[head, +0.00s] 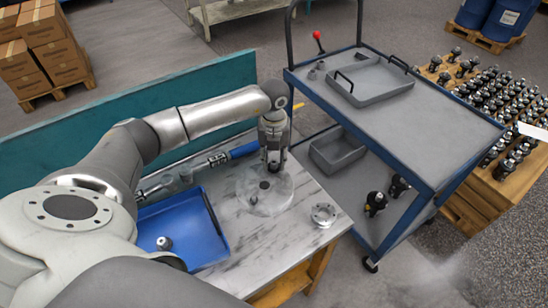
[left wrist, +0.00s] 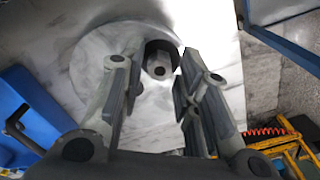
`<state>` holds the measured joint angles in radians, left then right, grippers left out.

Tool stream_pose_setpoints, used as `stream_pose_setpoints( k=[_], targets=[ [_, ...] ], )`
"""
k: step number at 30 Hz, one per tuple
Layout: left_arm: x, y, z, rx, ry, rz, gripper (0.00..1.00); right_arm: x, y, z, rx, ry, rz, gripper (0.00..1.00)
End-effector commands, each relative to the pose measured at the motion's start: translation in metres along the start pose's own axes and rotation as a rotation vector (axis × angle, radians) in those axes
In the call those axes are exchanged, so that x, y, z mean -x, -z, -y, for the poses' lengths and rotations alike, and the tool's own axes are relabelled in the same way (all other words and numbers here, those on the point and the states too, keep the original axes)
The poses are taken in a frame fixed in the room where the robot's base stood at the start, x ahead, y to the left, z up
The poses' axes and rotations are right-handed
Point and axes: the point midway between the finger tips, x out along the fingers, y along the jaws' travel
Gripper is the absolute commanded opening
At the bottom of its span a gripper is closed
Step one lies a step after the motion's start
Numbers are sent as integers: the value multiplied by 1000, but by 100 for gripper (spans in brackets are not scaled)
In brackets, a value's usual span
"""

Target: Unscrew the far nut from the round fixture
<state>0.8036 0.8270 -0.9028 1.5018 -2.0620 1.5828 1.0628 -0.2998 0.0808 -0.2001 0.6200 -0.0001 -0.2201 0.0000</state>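The round fixture (head: 282,201) is a pale disc on the marble-patterned bench top; it also shows in the left wrist view (left wrist: 150,100). A dark nut (head: 264,185) stands near its middle, on the near side of my gripper. My left gripper (head: 273,166) points down over the far part of the fixture. In the left wrist view, its fingers (left wrist: 157,62) are spread on both sides of a dark hex nut (left wrist: 159,60) with a round centre. I cannot tell whether the pads touch it. In the head view, the fingers hide this far nut. My right gripper is not in view.
A blue tray (head: 208,246) with a small metal part (head: 164,243) is left of the fixture. A metal ring (head: 323,214) lies to the right. A blue-handled tool (head: 243,150) lies behind. A blue cart (head: 425,135) stands beyond the bench's right edge. A teal panel (head: 90,120) borders the back.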

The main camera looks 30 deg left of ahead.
Motion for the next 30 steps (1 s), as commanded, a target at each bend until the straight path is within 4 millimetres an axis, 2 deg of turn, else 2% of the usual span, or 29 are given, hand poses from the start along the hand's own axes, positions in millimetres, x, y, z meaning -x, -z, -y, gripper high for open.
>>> stream_pose_setpoints(
  k=[21, 30],
  targets=[
    [-2, 0, 0, -821, -1, 1, 30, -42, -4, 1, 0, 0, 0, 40],
    [0, 0, 0, -884, 0, -1, 30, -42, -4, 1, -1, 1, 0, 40]
  ],
)
